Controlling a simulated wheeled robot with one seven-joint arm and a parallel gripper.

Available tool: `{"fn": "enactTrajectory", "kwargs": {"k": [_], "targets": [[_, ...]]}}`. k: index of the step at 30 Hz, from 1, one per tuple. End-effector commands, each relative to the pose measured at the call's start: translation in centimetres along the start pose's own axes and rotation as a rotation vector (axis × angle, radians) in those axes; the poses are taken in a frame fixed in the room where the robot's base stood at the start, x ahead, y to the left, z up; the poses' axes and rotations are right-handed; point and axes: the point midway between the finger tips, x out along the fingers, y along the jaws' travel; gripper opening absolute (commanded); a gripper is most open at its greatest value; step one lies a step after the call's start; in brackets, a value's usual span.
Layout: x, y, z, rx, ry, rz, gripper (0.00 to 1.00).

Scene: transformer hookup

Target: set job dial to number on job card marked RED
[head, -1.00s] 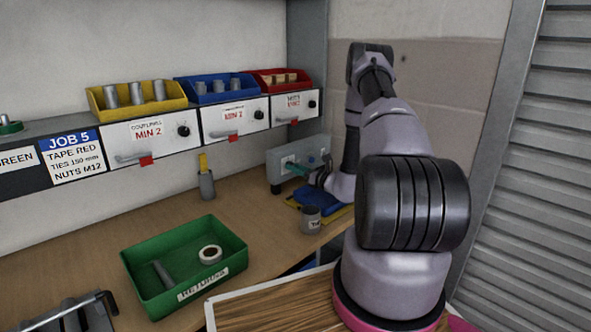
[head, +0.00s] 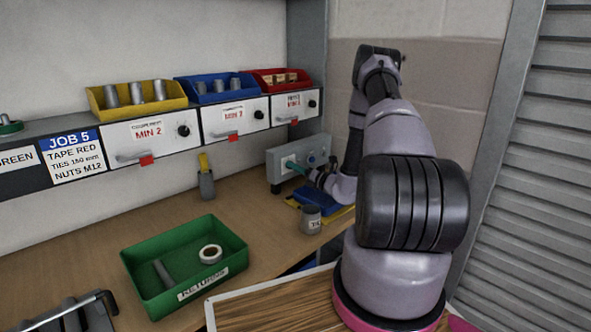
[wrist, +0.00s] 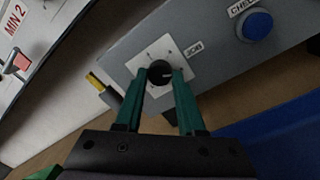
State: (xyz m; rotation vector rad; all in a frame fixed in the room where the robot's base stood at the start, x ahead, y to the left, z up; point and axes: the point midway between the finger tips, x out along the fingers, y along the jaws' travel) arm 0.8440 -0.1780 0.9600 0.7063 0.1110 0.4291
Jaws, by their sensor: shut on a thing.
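The job dial (wrist: 160,73) is a black knob on a white square plate labelled JOB, on a grey control box (head: 276,159). My gripper (wrist: 161,82) has its green fingers closed on the knob from both sides in the wrist view. In the head view my gripper (head: 298,167) reaches the front of the box. The dial's numbers are too small to read. The job card (head: 72,156) hangs at the left of the shelf and reads JOB 5, TAPE RED, TIES 150 mm, NUTS M12.
A blue CHECK button (wrist: 254,24) sits beside the dial plate. Blue and yellow items and a grey cup (head: 310,220) are on the bench below the box. A green returns tray (head: 236,270) stands nearer. Drawers with bins (head: 136,95) line the shelf.

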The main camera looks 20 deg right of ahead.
Motion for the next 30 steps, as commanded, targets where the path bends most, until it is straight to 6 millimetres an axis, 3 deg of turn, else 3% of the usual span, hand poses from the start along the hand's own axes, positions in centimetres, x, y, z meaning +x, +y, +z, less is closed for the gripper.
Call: {"fn": "enactTrajectory", "kwargs": {"k": [21, 22, 24, 30], "targets": [[-0.13, -0.09, -0.13, 0.027, 0.001, -0.003, 0.00], [-0.13, -0.09, -0.13, 0.027, 0.001, -0.003, 0.46], [-0.12, -0.08, -0.13, 0.027, 0.001, -0.002, 0.68], [-0.06, -0.04, -0.07, 0.026, 0.000, -0.001, 0.68]]}}
